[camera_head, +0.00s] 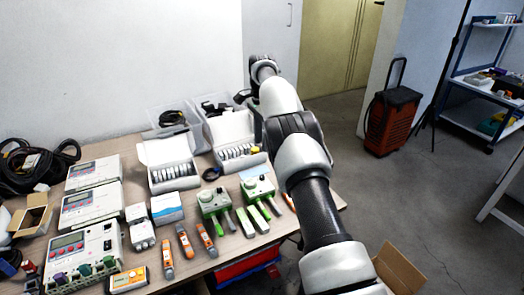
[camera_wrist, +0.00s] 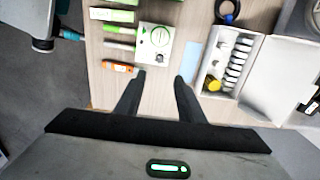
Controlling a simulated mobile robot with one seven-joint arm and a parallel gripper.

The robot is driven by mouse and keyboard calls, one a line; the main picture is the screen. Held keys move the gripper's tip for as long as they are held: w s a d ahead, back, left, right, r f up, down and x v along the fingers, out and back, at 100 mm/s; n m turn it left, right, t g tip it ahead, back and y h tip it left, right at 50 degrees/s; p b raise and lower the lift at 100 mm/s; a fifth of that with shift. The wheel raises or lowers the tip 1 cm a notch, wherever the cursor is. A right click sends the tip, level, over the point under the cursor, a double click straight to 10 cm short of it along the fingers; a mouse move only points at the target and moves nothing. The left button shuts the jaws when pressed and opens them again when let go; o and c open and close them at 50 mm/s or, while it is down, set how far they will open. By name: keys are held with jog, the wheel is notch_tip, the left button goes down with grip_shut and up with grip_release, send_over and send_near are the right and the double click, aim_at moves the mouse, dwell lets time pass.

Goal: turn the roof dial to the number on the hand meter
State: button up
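Two white-and-green units with round dials on top stand mid-table in the head view, a left one (camera_head: 214,203) and a right one (camera_head: 258,188). One dial unit (camera_wrist: 155,42) shows from above in the wrist view. Orange hand-held meters (camera_head: 185,241) lie in front of the units, and a yellow-orange meter with a small display (camera_head: 128,279) lies at the front edge. No number is legible on them. In the wrist view my gripper (camera_wrist: 160,76) is open and empty, its fingertips just below the dial unit. In the head view my arm hides its fingers.
An open white box of several cylinders (camera_wrist: 237,62) stands right of my gripper, with a yellow-capped piece (camera_wrist: 213,84). An orange tool (camera_wrist: 118,67) and green-and-white bars (camera_wrist: 112,15) lie left of it. Larger panel instruments (camera_head: 92,206) fill the table's left side.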

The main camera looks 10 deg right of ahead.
jog(key=shift+r+p, duration=0.45)
jog(key=shift+r, duration=0.85)
